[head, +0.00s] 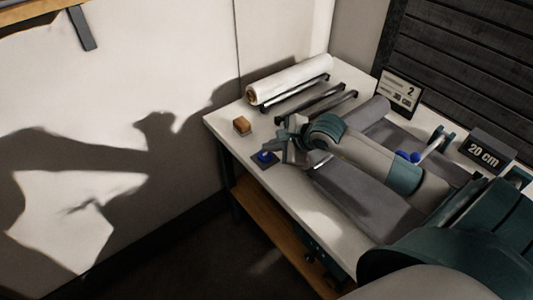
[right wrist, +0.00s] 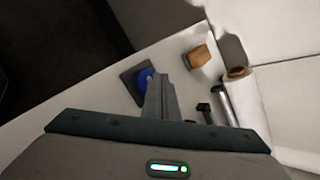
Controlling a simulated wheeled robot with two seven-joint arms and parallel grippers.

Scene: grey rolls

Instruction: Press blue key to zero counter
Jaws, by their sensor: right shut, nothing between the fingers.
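The blue key (head: 264,156) is a round blue button on a dark square base near the table's front left edge. In the right wrist view the blue key (right wrist: 146,78) shows just left of my right gripper's fingers. My right gripper (head: 284,149) is shut and empty, close beside and over the key. In the right wrist view the right gripper (right wrist: 160,88) partly covers the key's right side. I cannot tell whether the fingers touch it. My left gripper is not in view.
A tan block (head: 242,125) lies left of my right gripper. A white roll (head: 290,79) and dark rails (head: 322,104) lie behind. Grey sheet (head: 360,190) covers the table under my arm. A "20 cm" sign (head: 484,153) stands right. The white table (head: 225,120) ends at the left.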

